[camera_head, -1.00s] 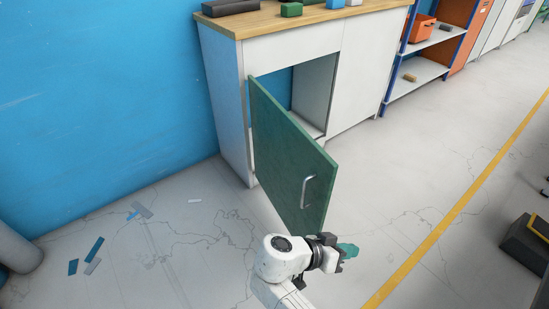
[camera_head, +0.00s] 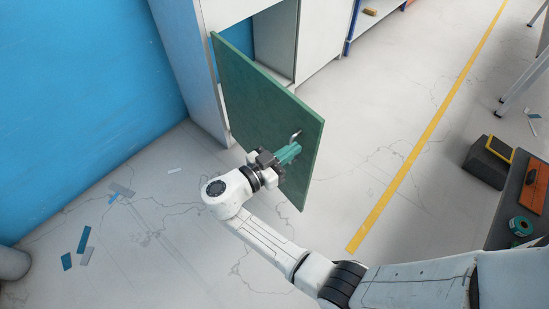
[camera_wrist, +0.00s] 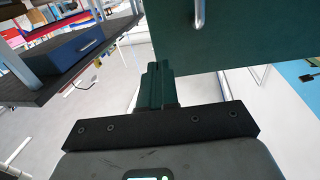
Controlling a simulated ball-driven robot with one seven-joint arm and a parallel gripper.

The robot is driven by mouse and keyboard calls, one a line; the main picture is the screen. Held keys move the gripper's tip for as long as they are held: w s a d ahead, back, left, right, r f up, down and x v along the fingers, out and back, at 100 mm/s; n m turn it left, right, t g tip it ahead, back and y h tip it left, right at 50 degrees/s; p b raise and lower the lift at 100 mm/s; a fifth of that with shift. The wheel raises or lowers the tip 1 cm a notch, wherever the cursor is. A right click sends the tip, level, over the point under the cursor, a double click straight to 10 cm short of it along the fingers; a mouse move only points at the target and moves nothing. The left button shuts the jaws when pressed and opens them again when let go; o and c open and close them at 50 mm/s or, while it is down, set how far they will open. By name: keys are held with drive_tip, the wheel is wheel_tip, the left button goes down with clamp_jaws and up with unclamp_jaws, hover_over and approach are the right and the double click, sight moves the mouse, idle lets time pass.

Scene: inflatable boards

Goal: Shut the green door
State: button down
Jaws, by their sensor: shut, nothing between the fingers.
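The green door (camera_head: 253,97) hangs wide open from the white cabinet (camera_head: 211,68), hinged at its left side and swung out into the room. Its metal handle (camera_head: 296,136) is near the free edge, and also shows at the top of the wrist view (camera_wrist: 199,14). My gripper (camera_head: 291,152) has teal fingers and is shut and empty. In the head view it overlaps the lower part of the door close below the handle. In the wrist view the fingertips (camera_wrist: 157,70) appear beside the door's edge (camera_wrist: 215,40); I cannot tell whether they touch it.
A blue wall (camera_head: 105,95) stands at the left. Flat scraps (camera_head: 84,240) lie on the floor there. A dark box (camera_head: 487,163) and a dark bench with green tape (camera_head: 521,226) are at the right. The floor beyond the door, along the yellow line (camera_head: 420,140), is clear.

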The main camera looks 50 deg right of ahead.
sight(316, 136)
drive_tip(key=d, duration=0.3)
drive_tip(key=s+d, duration=0.1)
drive_tip(key=d, duration=0.1)
drive_tip(key=shift+d, duration=0.2)
drive_tip(key=shift+d, duration=0.15)
